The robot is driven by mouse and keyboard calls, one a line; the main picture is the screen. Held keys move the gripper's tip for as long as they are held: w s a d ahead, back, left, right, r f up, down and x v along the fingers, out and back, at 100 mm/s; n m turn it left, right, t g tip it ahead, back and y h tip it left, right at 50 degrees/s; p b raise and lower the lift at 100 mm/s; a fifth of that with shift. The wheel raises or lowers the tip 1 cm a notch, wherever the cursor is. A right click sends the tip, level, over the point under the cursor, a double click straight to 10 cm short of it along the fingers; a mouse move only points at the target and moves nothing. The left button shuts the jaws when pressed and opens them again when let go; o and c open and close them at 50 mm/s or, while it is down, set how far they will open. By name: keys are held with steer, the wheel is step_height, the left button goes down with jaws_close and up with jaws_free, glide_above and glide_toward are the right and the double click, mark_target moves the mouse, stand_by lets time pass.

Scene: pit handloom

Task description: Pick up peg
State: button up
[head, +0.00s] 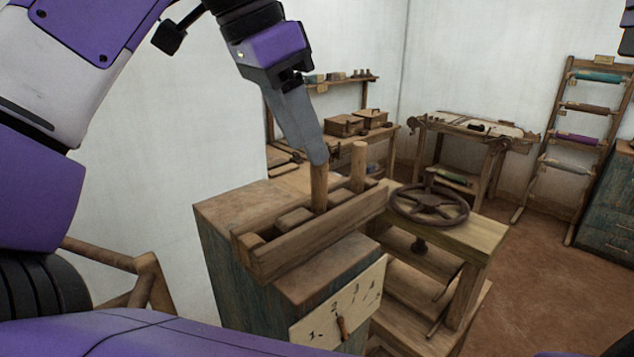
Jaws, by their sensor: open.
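Two upright round wooden pegs stand in a wooden slotted holder (310,240) on top of a cabinet. The nearer peg (319,190) is directly below my gripper (318,160). The other peg (358,166) stands just to its right and farther back. My gripper points down, and its fingertips are at the top of the nearer peg, overlapping it in the view. I cannot tell whether they touch it. The fingers are open, seen nearly edge-on, so the gap between them is hidden.
Wooden blocks (294,218) sit in the holder to the left of the pegs. A dark handwheel (428,203) lies on a wooden stand to the right. A numbered plate (365,296) is on the cabinet's front. A workbench, loom table and rack stand behind. Brown floor is open at right.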

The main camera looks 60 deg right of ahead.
mark_target(326, 192)
steer(key=p+x, duration=0.1)
steer(key=x, duration=0.6)
steer(key=shift+d+f+p, duration=0.15)
steer(key=shift+p, duration=0.2)
jaws_close()
